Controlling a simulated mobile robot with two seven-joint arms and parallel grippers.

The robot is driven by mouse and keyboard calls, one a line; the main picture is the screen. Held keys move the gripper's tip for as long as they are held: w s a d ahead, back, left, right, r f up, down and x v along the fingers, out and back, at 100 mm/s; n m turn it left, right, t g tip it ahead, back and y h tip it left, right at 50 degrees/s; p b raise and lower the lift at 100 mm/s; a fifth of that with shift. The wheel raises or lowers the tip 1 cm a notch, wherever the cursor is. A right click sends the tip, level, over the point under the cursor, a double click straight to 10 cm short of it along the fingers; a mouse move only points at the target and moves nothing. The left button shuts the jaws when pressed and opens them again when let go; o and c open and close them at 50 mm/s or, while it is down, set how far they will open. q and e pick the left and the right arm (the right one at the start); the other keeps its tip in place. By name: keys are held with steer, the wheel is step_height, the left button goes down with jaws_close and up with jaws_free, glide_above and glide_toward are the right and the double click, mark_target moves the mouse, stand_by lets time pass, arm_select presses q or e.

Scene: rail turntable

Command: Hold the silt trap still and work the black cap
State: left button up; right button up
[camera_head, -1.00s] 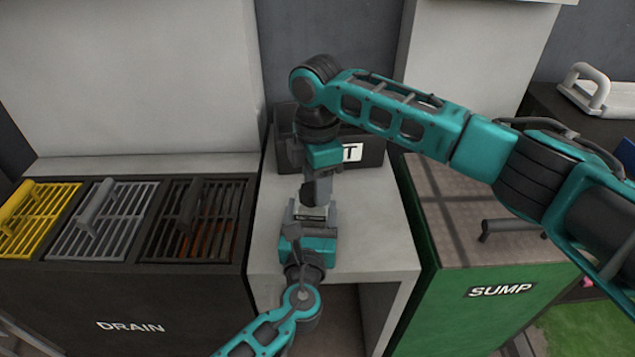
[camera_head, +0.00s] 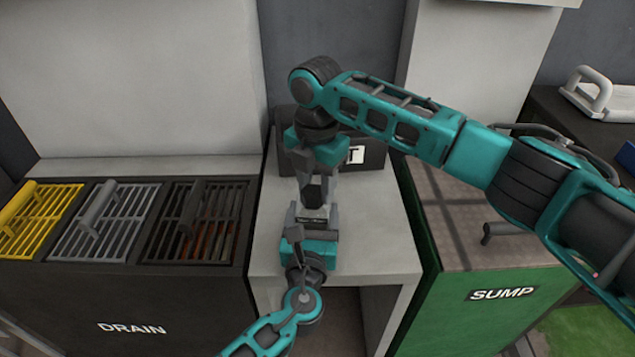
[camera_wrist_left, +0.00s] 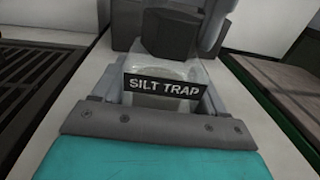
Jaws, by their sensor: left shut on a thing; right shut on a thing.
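The silt trap (camera_wrist_left: 160,100), a clear grey body with a black "SILT TRAP" label, stands upright on the light grey bench; it also shows small in the head view (camera_head: 312,212). My left gripper (camera_head: 313,219) is shut on its body from the front, a finger on each side. The black cap (camera_wrist_left: 172,34) is a dark faceted block on top of the trap, and shows in the head view (camera_head: 314,190). My right gripper (camera_head: 314,183) points down from above and is shut on the cap, its fingers on either side. Whether the cap is loose cannot be told.
A dark bin (camera_head: 370,152) with a partly hidden label stands behind. The black DRAIN unit (camera_head: 130,300) with yellow, grey and dark grates (camera_head: 40,220) is at left. The green SUMP box (camera_head: 500,310) is at right. The bench top (camera_head: 375,235) is clear right of the trap.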

steer(key=shift+n, duration=0.3)
steer(key=n, duration=0.5)
steer(key=shift+a+n, duration=0.25)
steer(key=shift+n, duration=0.05)
steer(key=o, duration=1.2)
steer(key=shift+o, duration=0.3)
steer(key=shift+w, duration=0.1)
steer(key=shift+r, duration=0.15)
steer(key=shift+r, duration=1.85)
